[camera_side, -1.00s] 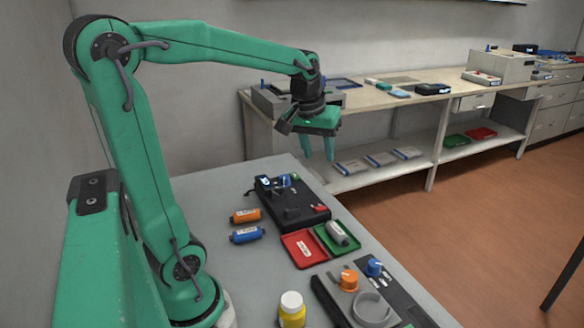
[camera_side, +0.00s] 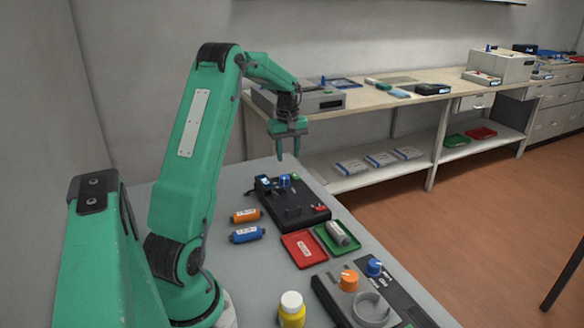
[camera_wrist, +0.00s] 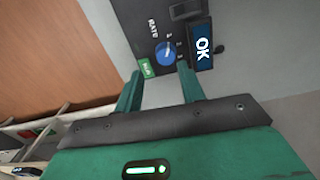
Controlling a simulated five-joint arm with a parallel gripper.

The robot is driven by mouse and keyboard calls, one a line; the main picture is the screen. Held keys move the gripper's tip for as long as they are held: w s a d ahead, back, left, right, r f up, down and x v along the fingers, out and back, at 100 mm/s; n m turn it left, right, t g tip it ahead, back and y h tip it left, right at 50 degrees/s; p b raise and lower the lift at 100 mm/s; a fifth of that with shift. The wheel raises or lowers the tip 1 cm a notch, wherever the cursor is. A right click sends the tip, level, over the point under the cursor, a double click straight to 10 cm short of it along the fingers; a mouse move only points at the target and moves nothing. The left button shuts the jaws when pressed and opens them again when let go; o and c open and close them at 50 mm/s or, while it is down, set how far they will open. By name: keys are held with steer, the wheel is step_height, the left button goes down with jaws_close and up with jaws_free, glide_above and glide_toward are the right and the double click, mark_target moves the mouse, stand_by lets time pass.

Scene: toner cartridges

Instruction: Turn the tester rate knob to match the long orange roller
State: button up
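The tester (camera_side: 292,208) is a black box on the grey table. Its blue rate knob (camera_side: 284,180) is on the far part of its top. In the wrist view the rate knob (camera_wrist: 166,54) sits by the word RATE and small numbers; its pointer is too blurred to read surely. An orange roller (camera_side: 245,215) with a white label lies on the table left of the tester. My gripper (camera_side: 288,158) is open and empty, pointing down above the knob. In the wrist view my gripper (camera_wrist: 160,72) has its fingers apart, with the knob just beyond the gap.
A blue roller (camera_side: 246,234), a red tray (camera_side: 302,248) and a green tray (camera_side: 322,236) holding a grey roller (camera_side: 339,233) are nearby. A yellow bottle (camera_side: 292,312) and another device (camera_side: 335,303) stand in front.

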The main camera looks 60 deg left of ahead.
mark_target(285, 177)
steer(key=shift+s+a+f+n, duration=0.15)
steer(key=shift+a+f, duration=0.25)
steer(key=shift+a, duration=0.05)
steer(key=shift+s+a+f+n, duration=0.1)
steer(key=shift+a+f+n, duration=0.05)
steer(key=shift+a+f, duration=0.25)
steer(key=shift+f, duration=3.85)
steer(key=c, duration=0.7)
